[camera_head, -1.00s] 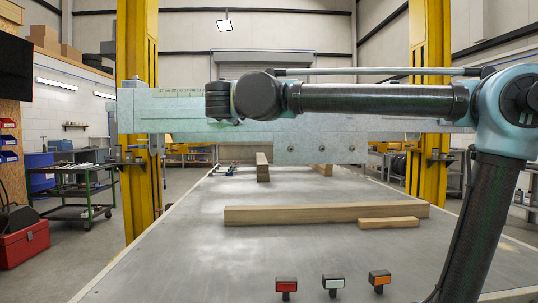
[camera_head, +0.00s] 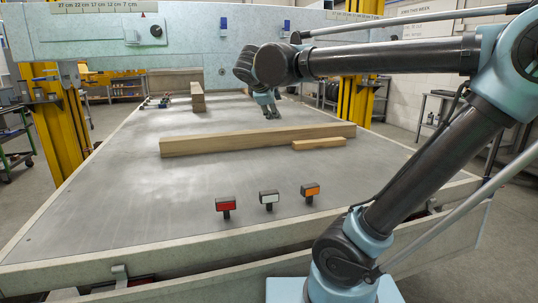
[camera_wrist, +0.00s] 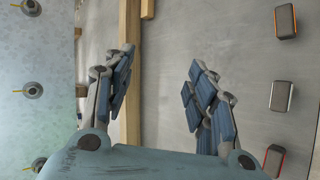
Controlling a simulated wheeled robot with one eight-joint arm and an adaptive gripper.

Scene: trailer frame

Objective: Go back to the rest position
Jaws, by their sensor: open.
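My gripper (camera_head: 270,110) hangs below the dark wrist joint over the grey table (camera_head: 110,195), just beyond the long wooden beam in the head view. In the wrist view, my gripper (camera_wrist: 160,82) has its two blue-padded fingers spread apart with nothing between them. The long wooden beam (camera_head: 230,141) lies across the table, and part of it shows beside the left finger in the wrist view (camera_wrist: 130,118). How high the fingers are above the table is hard to tell.
A pale blue crossbeam (camera_head: 90,35) spans the table behind my gripper. A short wood block (camera_head: 318,143) lies before the long beam. Red (camera_head: 226,204), white (camera_head: 269,196) and orange (camera_head: 310,189) markers stand near the front. A yellow post (camera_head: 357,98) rises at the right.

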